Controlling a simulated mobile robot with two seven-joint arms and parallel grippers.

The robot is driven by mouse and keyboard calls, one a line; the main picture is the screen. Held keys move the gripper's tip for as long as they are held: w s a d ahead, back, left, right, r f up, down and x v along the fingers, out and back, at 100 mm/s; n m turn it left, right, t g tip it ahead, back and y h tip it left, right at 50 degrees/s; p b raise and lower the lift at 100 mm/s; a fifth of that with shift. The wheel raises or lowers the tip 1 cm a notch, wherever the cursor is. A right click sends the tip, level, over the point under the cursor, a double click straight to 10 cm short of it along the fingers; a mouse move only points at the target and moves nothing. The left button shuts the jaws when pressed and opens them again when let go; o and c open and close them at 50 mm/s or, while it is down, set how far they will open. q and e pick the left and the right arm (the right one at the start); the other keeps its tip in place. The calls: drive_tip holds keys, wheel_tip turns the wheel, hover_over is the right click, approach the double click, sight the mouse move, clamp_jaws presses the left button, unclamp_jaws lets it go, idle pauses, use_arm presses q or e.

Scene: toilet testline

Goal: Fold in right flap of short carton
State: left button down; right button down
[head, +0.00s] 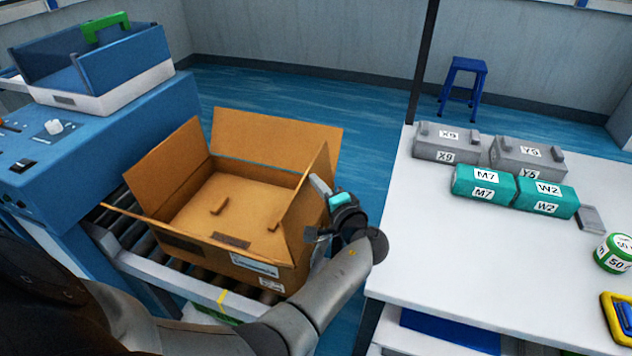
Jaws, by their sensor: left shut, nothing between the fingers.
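The short brown carton (255,265) sits open on a roller conveyor (145,255). Its right flap (304,195) stands up and leans slightly inward over the box. The back flap (275,140) and left flap (165,165) also stand up. The front flap (130,214) shows as a thin edge sticking out at the front left. My left gripper (319,186) is shut and empty, at the outer side of the right flap, very close to it; I cannot tell whether it touches. My right gripper is not in view.
A white table (430,250) stands close on the right, with grey boxes (445,142) and teal boxes (483,183) on it. A blue machine (80,150) with a blue bin (95,65) stands at the left. Blue floor shows behind the carton.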

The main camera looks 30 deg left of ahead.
use_arm(q)
drive_tip(key=shift+s+a+r+n+h+p, duration=0.1)
drive_tip(key=shift+a+n+h+p, duration=0.15)
drive_tip(key=shift+a+p, duration=0.2)
drive_tip(key=shift+s+a+r+n+h+p, duration=0.15)
drive_tip(key=shift+a+h+p, duration=0.1)
drive_tip(key=shift+a+p, duration=0.2)
drive_tip(key=s+a+f+n+h+p, duration=0.2)
drive_tip(key=a+f+n+h+p, duration=0.3)
drive_tip(key=a+f, duration=0.5)
drive_tip(key=shift+s+a+g+h+p, duration=0.3)
drive_tip(key=shift+s+a+h+p, duration=0.15)
drive_tip(key=shift+a+h, duration=0.85)
drive_tip(key=shift+f, duration=0.1)
drive_tip(key=shift+d, duration=0.15)
